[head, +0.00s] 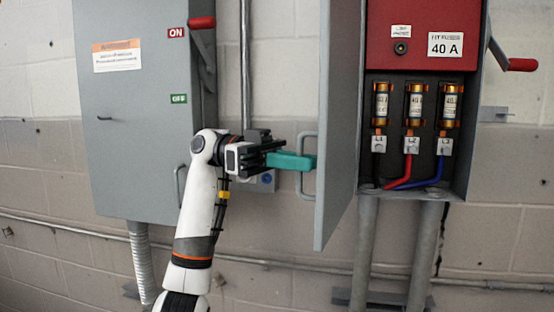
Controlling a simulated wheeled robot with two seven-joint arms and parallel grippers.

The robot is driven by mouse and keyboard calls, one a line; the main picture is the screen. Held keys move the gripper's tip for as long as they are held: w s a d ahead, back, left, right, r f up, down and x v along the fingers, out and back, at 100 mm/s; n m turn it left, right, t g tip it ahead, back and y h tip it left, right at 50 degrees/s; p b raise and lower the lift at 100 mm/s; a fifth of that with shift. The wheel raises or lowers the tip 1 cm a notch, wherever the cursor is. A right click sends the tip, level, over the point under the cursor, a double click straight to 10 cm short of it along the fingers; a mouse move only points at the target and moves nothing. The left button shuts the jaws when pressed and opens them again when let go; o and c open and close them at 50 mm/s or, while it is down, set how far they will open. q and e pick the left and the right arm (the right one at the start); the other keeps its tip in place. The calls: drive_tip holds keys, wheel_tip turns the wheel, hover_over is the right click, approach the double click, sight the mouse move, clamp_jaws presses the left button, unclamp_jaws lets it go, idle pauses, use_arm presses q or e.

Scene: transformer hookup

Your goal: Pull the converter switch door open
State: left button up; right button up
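The switch door (338,110) at the right box stands swung open, seen nearly edge-on, with a grey loop handle (302,190) on its left face. My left gripper (308,162) has teal fingers that reach right to the handle and overlap it. I cannot tell whether the fingers are closed on the handle. The open switch box (478,120) shows a red panel with a 40 A label, three fuses and wires at L1, L2 and L3. My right gripper is not in view.
A closed grey cabinet (135,140) with a red-handled lever (202,23) is on the left. Another red-handled lever (521,65) sticks out from the right box. Conduits run below both boxes and along the block wall.

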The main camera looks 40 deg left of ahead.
use_arm(q)
drive_tip(key=s+a+b, duration=0.1)
drive_tip(key=s+a, duration=0.1)
drive_tip(key=a, duration=0.9)
